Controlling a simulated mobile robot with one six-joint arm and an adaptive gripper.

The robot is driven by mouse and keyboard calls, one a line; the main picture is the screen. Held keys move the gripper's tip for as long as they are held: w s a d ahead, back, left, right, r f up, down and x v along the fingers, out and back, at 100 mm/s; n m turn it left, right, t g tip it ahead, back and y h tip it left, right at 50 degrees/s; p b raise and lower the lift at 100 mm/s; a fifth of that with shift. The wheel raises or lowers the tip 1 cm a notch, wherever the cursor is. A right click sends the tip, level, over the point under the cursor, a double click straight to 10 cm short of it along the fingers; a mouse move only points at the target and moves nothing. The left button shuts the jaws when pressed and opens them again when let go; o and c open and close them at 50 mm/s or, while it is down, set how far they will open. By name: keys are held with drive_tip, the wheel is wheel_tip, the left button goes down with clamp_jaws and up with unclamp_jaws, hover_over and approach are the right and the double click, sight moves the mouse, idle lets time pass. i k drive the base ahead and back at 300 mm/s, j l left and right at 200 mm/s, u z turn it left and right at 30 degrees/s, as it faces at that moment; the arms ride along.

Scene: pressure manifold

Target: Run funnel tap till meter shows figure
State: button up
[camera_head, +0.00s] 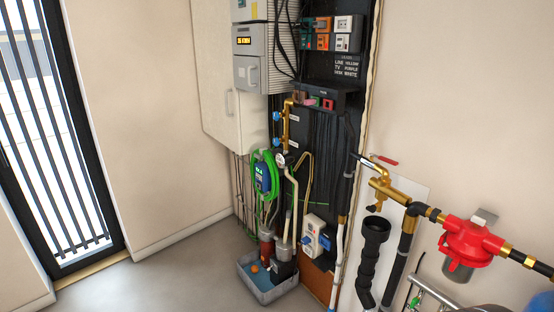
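A brass tap (383,187) sits on the pipework at the right, directly above a black funnel (376,226) with a ribbed black hose below it. A red lever handle (386,160) shows just above the tap. A grey box with a small lit yellow display (243,41) hangs at the top of the dark panel; its characters are too small to read surely. A small round white dial (280,160) is on the pipework lower down. I cannot tell which one is the task's meter. No water stream is visible. My gripper is not recognisable in this view.
A red fitting (467,241) and brass pipe stick out at the right. A grey tub (268,287) holding pump-like units stands on the floor below the panel. A white cabinet (229,85) hangs left of it. The floor (180,275) at the left is clear.

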sight(372, 209)
drive_tip(key=j+z, duration=0.25)
drive_tip(key=j, duration=0.55)
drive_tip(key=k+j+z, duration=0.2)
drive_tip(key=j, duration=0.65)
drive_tip(key=i+l, duration=0.45)
drive_tip(key=i+l+u, duration=0.15)
drive_tip(key=i+l, duration=0.25)
drive_tip(key=l, duration=0.2)
drive_tip(key=i+l, duration=0.4)
drive_tip(key=l, duration=0.2)
drive_tip(key=i+j+u, duration=0.05)
